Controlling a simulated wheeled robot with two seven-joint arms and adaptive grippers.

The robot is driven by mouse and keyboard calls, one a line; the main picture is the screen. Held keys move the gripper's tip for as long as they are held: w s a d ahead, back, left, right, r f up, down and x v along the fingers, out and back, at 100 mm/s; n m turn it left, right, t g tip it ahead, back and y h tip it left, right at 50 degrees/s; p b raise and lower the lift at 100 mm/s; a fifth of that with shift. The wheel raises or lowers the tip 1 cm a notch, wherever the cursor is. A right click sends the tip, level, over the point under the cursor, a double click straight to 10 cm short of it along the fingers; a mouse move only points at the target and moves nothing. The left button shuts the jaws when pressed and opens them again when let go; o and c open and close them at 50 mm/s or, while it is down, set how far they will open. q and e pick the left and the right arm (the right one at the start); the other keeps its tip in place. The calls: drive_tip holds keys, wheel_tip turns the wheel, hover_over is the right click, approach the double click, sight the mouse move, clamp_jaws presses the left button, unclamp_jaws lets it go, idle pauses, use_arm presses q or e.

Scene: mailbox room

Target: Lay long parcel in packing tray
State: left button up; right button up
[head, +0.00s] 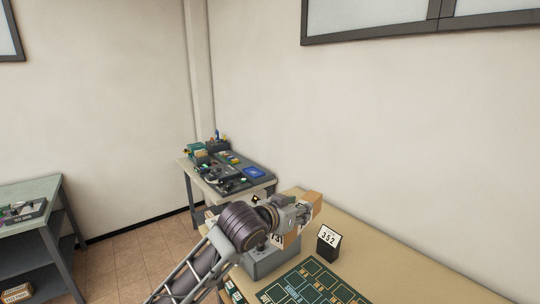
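A brown cardboard parcel (316,199) shows at the near table, partly hidden behind my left gripper (303,211). A brown patch below the gripper looks like more of the same box, but I cannot be sure. The gripper's front end overlaps the parcel in the head view. Its fingers are too small and too covered to show whether they are closed on it. A grey tray-like box (272,264) stands on the table just below the gripper, partly hidden by my arm; I cannot tell if it is the packing tray. My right gripper is out of view.
A black-and-white number card reading 352 (328,241) stands right of the grey box. A dark green marked mat (310,284) lies in front. The tan table (400,270) is bare to the right. A cluttered side table (185,163) stands behind; a shelf table (40,188) is left.

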use_arm(q)
drive_tip(key=w+a+f+n+t+y, duration=0.1)
drive_tip(key=a+n+y, duration=0.15)
drive_tip(key=a, duration=0.65)
drive_tip(key=w+a+f+n+t+y, duration=0.1)
drive_tip(key=a+n+t+y, duration=0.15)
drive_tip(key=a, duration=0.65)
drive_tip(key=s+a+f+n+y, duration=0.1)
drive_tip(key=s+a+f+y, duration=0.15)
drive_tip(key=a+f, duration=0.4)
drive_tip(key=s+a+f+n+y, duration=0.1)
drive_tip(key=s+a+f, duration=0.25)
drive_tip(key=f, duration=0.55)
drive_tip(key=s+a+f, duration=0.1)
drive_tip(key=s+f, duration=0.6)
drive_tip(key=f, duration=0.5)
drive_tip(key=shift+a+n, duration=0.15)
drive_tip(key=shift+n, duration=0.15)
drive_tip(key=shift+w+g, duration=0.1)
drive_tip(key=shift+g, duration=0.15)
